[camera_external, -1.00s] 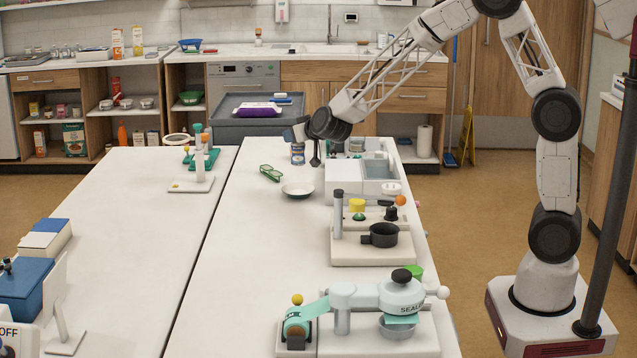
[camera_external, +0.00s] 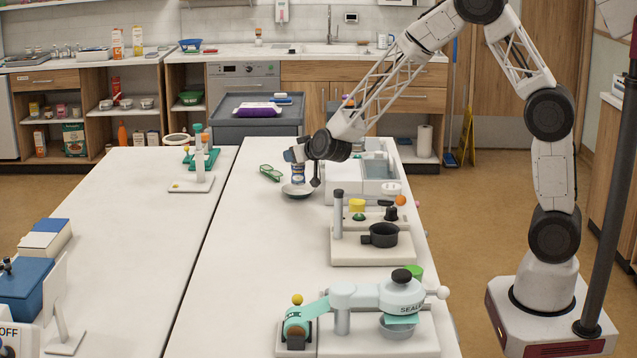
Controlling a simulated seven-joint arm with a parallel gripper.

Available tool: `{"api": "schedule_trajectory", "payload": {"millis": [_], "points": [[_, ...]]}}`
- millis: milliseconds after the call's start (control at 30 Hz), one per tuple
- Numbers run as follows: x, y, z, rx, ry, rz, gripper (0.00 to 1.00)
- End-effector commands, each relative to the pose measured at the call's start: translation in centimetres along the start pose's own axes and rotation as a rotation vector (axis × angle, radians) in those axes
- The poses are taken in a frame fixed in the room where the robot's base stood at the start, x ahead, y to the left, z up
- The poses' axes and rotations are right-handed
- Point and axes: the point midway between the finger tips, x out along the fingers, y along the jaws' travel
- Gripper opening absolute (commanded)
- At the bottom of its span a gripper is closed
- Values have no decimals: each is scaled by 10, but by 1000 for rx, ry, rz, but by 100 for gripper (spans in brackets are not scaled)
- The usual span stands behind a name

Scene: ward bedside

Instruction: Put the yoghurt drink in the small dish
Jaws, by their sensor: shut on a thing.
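The yoghurt drink (camera_external: 298,173) is a small blue and white bottle, upright, at the far part of the right-hand table. My gripper (camera_external: 305,170) is shut on it, with a dark finger showing at its right side. The small dish (camera_external: 297,191) is a shallow round bowl directly below the bottle in the picture, and it looks shaded. The bottle's lower end is at the dish's far rim in this view. I cannot tell whether the bottle touches the dish.
Green glasses-like frames (camera_external: 270,173) lie left of the dish. A white box-like unit (camera_external: 345,188) stands close on the right. A station with a black pot (camera_external: 380,235) and a sealing machine (camera_external: 375,300) stand nearer. The table left of these is clear.

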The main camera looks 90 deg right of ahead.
Motion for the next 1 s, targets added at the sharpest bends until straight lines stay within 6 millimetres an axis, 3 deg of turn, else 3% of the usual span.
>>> {"api": "schedule_trajectory", "payload": {"millis": [300, 567, 600, 767, 1000], "points": [[12, 0, 29, -2, -1, 0, 11], [13, 0, 31, -1, -1, 0, 11], [13, 0, 32, -1, -1, 0, 38], [13, 0, 32, -1, -1, 0, 62], [13, 0, 31, -1, -1, 0, 65]]}}
